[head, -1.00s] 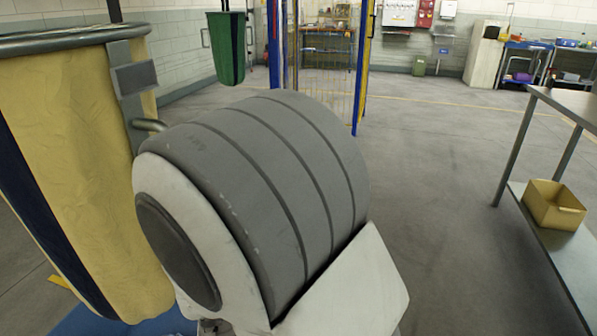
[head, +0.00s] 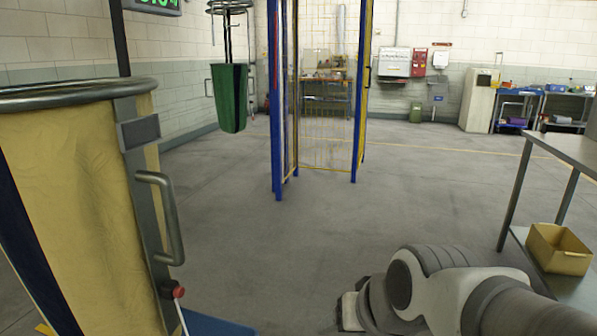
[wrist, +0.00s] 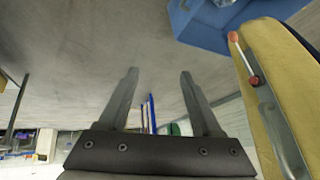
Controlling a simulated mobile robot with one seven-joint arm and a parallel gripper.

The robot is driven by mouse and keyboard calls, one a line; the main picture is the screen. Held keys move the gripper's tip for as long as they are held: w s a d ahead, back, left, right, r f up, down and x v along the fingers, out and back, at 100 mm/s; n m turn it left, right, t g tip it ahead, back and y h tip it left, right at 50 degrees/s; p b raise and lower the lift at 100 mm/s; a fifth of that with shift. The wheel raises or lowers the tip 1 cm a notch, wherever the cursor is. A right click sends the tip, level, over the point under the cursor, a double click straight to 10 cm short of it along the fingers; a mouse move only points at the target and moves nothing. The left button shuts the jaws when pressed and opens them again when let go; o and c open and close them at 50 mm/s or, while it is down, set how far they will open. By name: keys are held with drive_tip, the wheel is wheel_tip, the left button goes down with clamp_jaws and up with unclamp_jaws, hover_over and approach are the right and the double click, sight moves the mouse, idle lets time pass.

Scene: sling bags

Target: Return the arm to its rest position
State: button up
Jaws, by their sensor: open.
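My gripper (wrist: 158,76) shows in the wrist view with its two grey fingers wide apart and nothing between them. My grey and white arm (head: 450,285) is at the lower right of the head view, low and folded toward the bottom edge. The gripper's fingers cannot be made out in the head view.
A yellow sling bag (head: 75,190) on a metal ring frame with a handle stands close at left. A green bag (head: 230,97) hangs farther back. A metal table (head: 565,150) with a yellow bin (head: 558,249) on its lower shelf is at right. The middle floor is clear.

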drive_tip(key=s+d+r+h+p, duration=0.2)
drive_tip(key=s+d+r, duration=0.2)
drive_tip(key=s+d, duration=0.3)
wheel_tip(320, 180, up, 20)
drive_tip(key=p, duration=1.9)
drive_tip(key=shift+f+g+p, duration=0.2)
drive_tip(key=shift+g+p, duration=0.2)
